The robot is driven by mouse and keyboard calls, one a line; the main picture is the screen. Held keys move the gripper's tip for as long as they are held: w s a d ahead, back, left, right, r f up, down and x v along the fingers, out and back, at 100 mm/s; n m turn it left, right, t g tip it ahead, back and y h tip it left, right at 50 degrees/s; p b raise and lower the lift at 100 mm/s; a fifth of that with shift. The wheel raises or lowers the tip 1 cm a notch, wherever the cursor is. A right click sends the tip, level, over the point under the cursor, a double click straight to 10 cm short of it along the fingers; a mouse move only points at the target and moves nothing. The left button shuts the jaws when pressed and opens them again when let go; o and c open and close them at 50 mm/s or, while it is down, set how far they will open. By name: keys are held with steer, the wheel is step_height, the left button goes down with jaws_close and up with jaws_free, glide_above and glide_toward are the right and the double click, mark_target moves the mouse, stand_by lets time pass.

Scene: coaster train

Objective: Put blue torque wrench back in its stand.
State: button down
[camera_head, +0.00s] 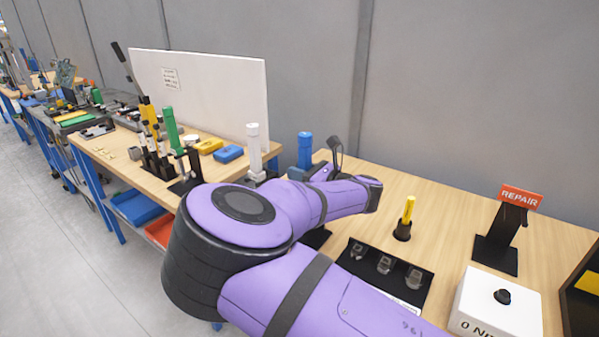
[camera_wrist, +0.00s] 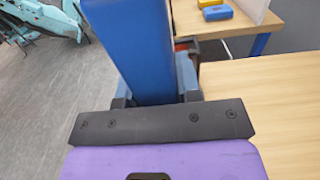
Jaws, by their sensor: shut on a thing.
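The blue torque wrench (camera_wrist: 140,45) fills the upper middle of the wrist view, very close. My gripper (camera_wrist: 155,96) is shut on it, with a finger on either side. In the head view, a blue upright handle (camera_head: 305,150), apparently the same wrench, rises behind my purple arm. A black base (camera_head: 317,238) shows partly below my arm. I cannot tell whether it is the wrench's stand, or whether the wrench touches any stand.
A white tool (camera_head: 254,148) stands upright to the left, close to my arm. A short yellow tool (camera_head: 408,212) stands in a black holder to the right. A black tray (camera_head: 350,262), a REPAIR sign (camera_head: 521,196) and a white box (camera_head: 505,300) also occupy the bench. Bare wood lies along the back.

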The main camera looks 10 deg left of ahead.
steer(key=shift+f, duration=0.7)
stand_by(1.1)
steer(key=c, duration=0.7)
jaws_free()
steer(key=shift+f, duration=0.15)
steer(key=shift+d, duration=0.1)
